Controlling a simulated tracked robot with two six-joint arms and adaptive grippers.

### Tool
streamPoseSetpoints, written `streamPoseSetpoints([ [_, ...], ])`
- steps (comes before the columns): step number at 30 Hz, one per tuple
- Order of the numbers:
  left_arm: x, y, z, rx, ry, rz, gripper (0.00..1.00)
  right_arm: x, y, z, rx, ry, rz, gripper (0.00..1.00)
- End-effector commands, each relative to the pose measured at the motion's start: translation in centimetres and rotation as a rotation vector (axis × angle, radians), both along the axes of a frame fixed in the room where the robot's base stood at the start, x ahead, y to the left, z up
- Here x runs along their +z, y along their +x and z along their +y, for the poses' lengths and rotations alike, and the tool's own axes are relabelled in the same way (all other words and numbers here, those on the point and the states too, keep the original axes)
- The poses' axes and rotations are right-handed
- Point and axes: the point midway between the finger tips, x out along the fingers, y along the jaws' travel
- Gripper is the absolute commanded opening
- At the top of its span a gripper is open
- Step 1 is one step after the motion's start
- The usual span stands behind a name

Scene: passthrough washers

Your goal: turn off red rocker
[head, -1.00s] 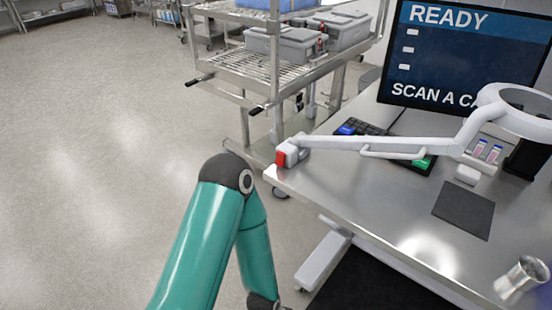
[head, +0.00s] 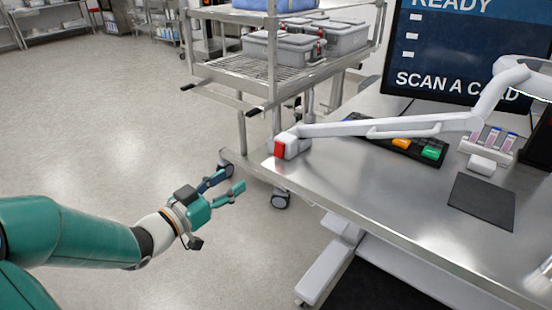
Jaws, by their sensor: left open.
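The red rocker (head: 278,149) is a small red switch on the left face of a white block (head: 291,145). My left gripper (head: 241,186) is open and empty. It shows to the left of the table corner and below the rocker in the picture, apart from it. Which way the rocker is pressed is too small to tell. My right gripper is not in view.
A wire-shelf cart (head: 265,69) with grey bins stands behind the corner. The floor at left is clear.

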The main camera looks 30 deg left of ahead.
Motion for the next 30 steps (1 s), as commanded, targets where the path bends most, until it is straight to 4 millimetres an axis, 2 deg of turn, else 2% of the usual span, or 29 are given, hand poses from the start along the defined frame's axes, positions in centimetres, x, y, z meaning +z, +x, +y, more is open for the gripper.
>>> streamPoseSetpoints([
  [4,1.1,-0.3,0.0,-0.01,0.032,-0.035,0.52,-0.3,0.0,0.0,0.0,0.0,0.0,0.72],
  [8,1.2,0.9,-0.2,-0.014,0.032,-0.036,0.52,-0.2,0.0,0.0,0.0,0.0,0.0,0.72],
  [14,1.2,4.6,-0.6,-0.017,0.031,-0.034,0.52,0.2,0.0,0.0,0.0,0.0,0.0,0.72],
  [24,1.3,11.9,-1.2,-0.013,0.031,-0.033,0.52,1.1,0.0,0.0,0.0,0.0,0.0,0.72],
  [30,1.2,14.8,-1.3,-0.011,0.032,-0.032,0.52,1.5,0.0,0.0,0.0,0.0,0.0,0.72],
])
